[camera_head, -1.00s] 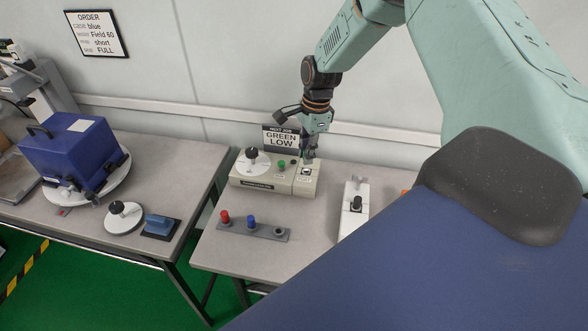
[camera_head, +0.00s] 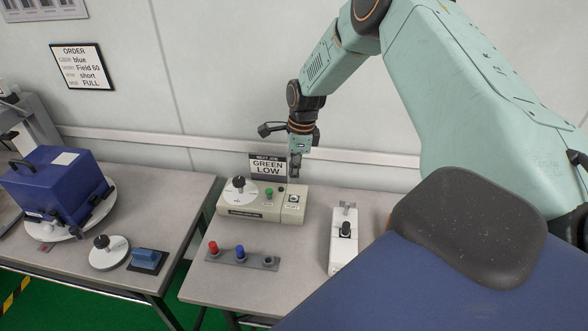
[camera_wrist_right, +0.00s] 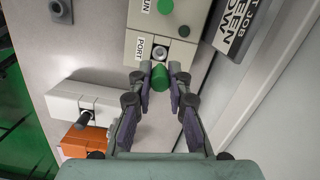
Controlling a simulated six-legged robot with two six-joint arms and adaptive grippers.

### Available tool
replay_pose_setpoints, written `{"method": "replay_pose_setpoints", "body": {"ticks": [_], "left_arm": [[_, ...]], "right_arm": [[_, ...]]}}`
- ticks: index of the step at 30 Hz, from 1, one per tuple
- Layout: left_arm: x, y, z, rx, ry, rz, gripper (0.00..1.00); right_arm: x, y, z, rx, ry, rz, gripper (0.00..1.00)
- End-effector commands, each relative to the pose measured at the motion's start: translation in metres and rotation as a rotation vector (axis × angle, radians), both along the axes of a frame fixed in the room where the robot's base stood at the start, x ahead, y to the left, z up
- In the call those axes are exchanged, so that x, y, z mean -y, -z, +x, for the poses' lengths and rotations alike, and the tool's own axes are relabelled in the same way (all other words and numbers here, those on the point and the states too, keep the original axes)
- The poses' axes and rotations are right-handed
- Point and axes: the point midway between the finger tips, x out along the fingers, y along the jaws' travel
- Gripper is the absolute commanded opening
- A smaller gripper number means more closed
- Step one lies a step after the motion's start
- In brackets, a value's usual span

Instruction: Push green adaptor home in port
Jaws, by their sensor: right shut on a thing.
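The tester (camera_head: 262,214) is a beige box on the near table, with a white dial at its left. Its port (camera_head: 293,198) is at the right end; in the right wrist view the port (camera_wrist_right: 160,53) is a grey ring beside the label PORT. My right gripper (camera_head: 295,174) is just above the port. In the wrist view this gripper (camera_wrist_right: 160,78) is shut on the green adaptor (camera_wrist_right: 160,77), a short cylinder. The adaptor appears apart from the port, whose ring shows uncovered. In the head view the adaptor is hard to make out. My left gripper is out of view.
A grey rack (camera_head: 255,261) holds a red adaptor (camera_head: 213,247) and a blue adaptor (camera_head: 239,252); its right place is empty. A white device (camera_head: 343,250) with a black knob stands right of the tester. A sign (camera_head: 268,166) reading GREEN LOW stands behind. A green button (camera_head: 269,192) is on the tester.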

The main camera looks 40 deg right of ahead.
Motion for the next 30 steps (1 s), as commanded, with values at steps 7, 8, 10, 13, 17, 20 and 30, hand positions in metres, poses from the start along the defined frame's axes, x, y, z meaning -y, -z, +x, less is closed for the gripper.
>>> {"method": "replay_pose_setpoints", "body": {"ticks": [7, 8, 10, 13, 17, 20, 30], "left_arm": [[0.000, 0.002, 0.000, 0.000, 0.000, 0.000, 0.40], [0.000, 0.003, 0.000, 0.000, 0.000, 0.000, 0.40], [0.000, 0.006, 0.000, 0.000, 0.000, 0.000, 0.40], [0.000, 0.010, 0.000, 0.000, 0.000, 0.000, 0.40], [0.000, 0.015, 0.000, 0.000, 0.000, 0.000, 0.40], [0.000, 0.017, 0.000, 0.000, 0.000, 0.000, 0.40], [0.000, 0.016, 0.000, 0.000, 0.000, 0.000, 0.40]], "right_arm": [[0.000, 0.014, 0.000, -0.002, 0.002, 0.000, 0.05], [0.000, 0.017, 0.000, -0.002, 0.002, 0.000, 0.05], [0.000, 0.023, 0.000, -0.001, 0.001, 0.000, 0.05], [0.000, 0.031, 0.000, -0.001, 0.001, 0.000, 0.05], [0.000, 0.041, 0.000, -0.001, 0.001, -0.001, 0.05], [0.000, 0.044, 0.000, 0.001, 0.001, -0.001, 0.05], [0.000, 0.045, 0.000, 0.000, 0.001, 0.000, 0.05]]}}
